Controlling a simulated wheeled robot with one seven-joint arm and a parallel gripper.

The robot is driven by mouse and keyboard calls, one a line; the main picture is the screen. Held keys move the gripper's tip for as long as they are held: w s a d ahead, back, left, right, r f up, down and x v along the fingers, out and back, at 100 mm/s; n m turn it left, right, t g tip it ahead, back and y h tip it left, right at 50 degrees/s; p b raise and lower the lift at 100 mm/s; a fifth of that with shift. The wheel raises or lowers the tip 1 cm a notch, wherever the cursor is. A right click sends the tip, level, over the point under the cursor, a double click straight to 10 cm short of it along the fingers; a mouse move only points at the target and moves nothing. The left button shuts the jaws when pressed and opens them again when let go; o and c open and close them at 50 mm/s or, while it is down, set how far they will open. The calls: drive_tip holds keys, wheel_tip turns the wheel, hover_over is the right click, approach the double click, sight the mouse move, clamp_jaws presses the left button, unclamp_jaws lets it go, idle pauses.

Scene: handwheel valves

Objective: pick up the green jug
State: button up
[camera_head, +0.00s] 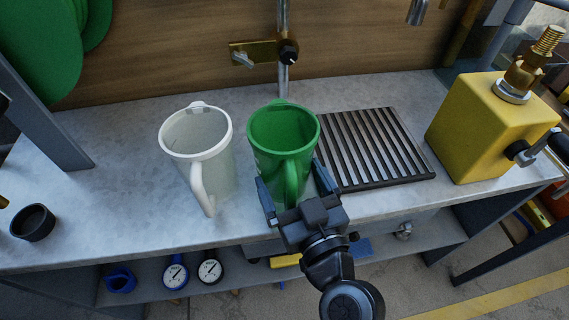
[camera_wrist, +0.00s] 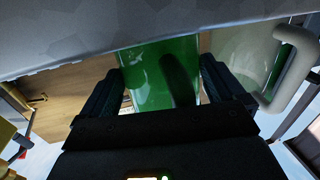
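The green jug (camera_head: 265,135) stands upright on the grey counter in the head view, with its open mouth up and its handle (camera_head: 291,182) facing my arm. My gripper (camera_head: 289,173) is open, low at the front of the jug, with one finger on each side of the handle. In the wrist view the green jug (camera_wrist: 145,80) shows between the two spread fingers of my gripper (camera_wrist: 162,66). I cannot tell whether either finger touches it. The jug's lower front is partly hidden by my gripper in the head view.
A white jug (camera_head: 219,170) stands close to the left of the green one. A dark slatted grate (camera_head: 385,184) lies to the right. Farther right is a yellow block with a brass valve (camera_head: 470,125). A small black cup (camera_head: 33,222) sits far left. A tap pipe (camera_head: 283,80) rises behind.

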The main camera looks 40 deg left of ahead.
drive_tip(key=c, duration=1.5)
drive_tip(key=shift+r, duration=0.2)
drive_tip(key=shift+c, duration=0.2)
